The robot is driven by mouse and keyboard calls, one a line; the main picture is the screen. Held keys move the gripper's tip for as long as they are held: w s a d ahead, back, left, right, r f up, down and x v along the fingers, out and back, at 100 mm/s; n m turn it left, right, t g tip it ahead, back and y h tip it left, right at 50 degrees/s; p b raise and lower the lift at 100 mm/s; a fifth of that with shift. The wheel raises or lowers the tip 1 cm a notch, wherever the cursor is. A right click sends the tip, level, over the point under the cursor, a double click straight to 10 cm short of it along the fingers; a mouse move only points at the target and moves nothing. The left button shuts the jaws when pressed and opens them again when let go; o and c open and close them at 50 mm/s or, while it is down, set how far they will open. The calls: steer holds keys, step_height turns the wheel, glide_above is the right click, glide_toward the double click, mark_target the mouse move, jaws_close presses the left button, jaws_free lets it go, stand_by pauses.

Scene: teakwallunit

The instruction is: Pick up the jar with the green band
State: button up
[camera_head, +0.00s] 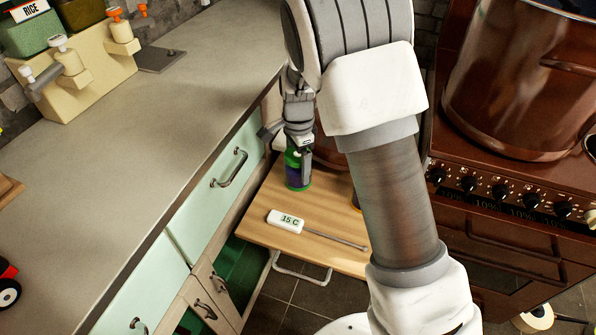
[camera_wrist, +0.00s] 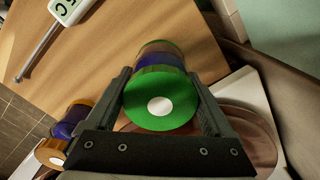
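The jar with the green band (camera_head: 297,170) stands upright on the wooden pull-out board, green with a purple label, partly covered by my gripper. In the wrist view, its green end with a white dot (camera_wrist: 150,88) faces the camera, with a purple-blue section behind it. My gripper (camera_head: 299,150) points down over the jar. In the wrist view its fingers (camera_wrist: 160,85) lie on either side of the jar, very close to it. Whether they press on it cannot be told.
A second jar with an orange-yellow end (camera_wrist: 70,125) stands on the board, mostly hidden by my arm in the head view. A white 15 C thermometer (camera_head: 287,221) lies in front. The board (camera_head: 262,238) juts from drawers beside a brown stove (camera_head: 500,215).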

steer(key=c, duration=0.7)
steer(key=shift+r, duration=0.1)
jaws_close()
